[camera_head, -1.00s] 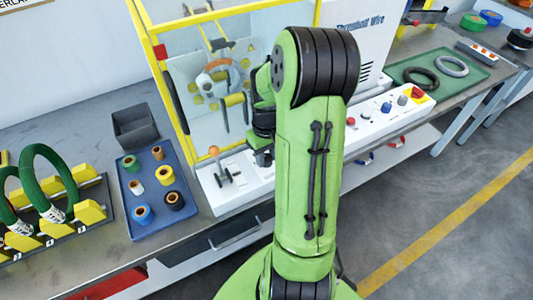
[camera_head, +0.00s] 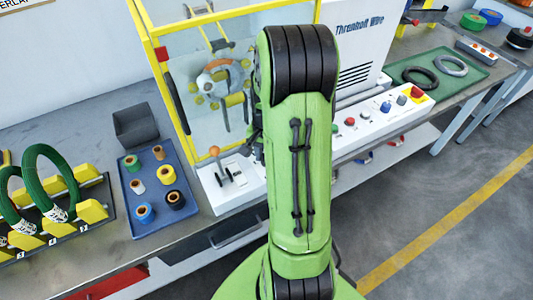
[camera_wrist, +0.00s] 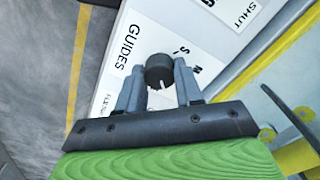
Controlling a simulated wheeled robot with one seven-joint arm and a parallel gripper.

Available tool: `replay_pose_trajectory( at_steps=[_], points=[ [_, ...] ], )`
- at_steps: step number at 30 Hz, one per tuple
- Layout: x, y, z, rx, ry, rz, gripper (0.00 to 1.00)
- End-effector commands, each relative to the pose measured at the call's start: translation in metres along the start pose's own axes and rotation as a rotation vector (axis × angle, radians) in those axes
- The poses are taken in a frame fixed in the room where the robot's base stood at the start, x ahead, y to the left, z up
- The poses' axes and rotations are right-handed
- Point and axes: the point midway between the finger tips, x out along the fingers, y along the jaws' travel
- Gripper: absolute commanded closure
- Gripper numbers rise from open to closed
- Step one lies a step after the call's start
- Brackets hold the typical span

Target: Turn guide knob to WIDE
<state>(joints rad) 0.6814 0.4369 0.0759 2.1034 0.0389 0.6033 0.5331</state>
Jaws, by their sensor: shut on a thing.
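The guide knob (camera_wrist: 157,66) is a small round black knob with a white pointer line, seen in the wrist view on a white panel (camera_wrist: 145,25) beside the word GUIDES. My gripper (camera_wrist: 159,74) is shut on the knob, one grey finger on each side. The pointer line shows at the knob's lower edge, toward my gripper's palm. Letters M and S show right of the knob; other lettering is partly hidden by the fingers, and I cannot read WIDE. In the head view my arm hides the knob and gripper.
A lever with an orange ball (camera_head: 214,151) stands left of my arm on the machine's white front. Push buttons (camera_head: 386,107) lie to the right. The yellow-framed guard (camera_head: 159,90) rises behind. A blue tray (camera_head: 133,209) with spools is left on the bench.

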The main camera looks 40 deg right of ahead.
Motion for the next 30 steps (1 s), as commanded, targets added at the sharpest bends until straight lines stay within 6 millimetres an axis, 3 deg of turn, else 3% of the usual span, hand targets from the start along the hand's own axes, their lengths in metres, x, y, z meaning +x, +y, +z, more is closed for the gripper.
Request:
replay_pose_trajectory(
  at_steps=[15, 30],
  points=[
    [-0.0014, -0.0008, -0.0017, 0.451, 0.006, -0.005, 0.95],
    [-0.0015, -0.001, -0.0018, 0.649, 0.006, -0.006, 0.95]
  ],
)
